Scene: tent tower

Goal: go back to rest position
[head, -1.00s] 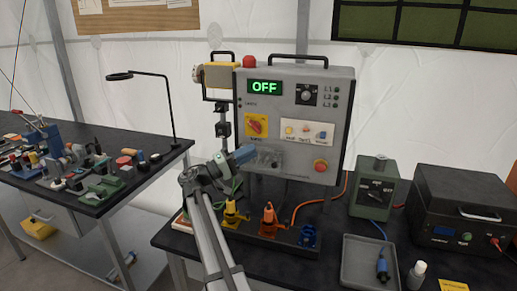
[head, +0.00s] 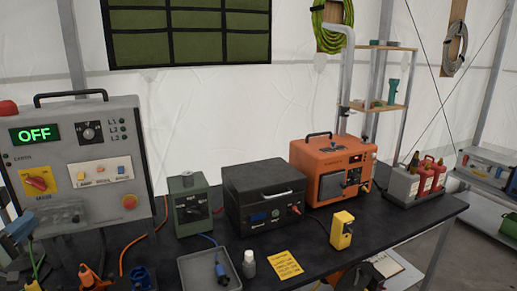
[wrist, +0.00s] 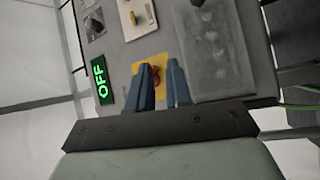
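The grey control box (head: 75,150) stands at the left in the head view. Its green display (head: 35,134) reads OFF, and it also shows in the wrist view (wrist: 100,80). A red rotary switch on a yellow plate (head: 38,181) is on its front. My gripper (wrist: 160,70) points at the box front in the wrist view. Its two blue fingers are apart and nothing is held. The red switch knob (wrist: 155,75) shows between and behind the fingertips; the exact distance cannot be told.
On the black bench stand a green unit (head: 189,205), a black case (head: 265,195), an orange unit (head: 330,172) and a yellow device (head: 342,230). A grey tray (head: 190,272) holds a blue connector. Orange and blue connectors lie below the control box.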

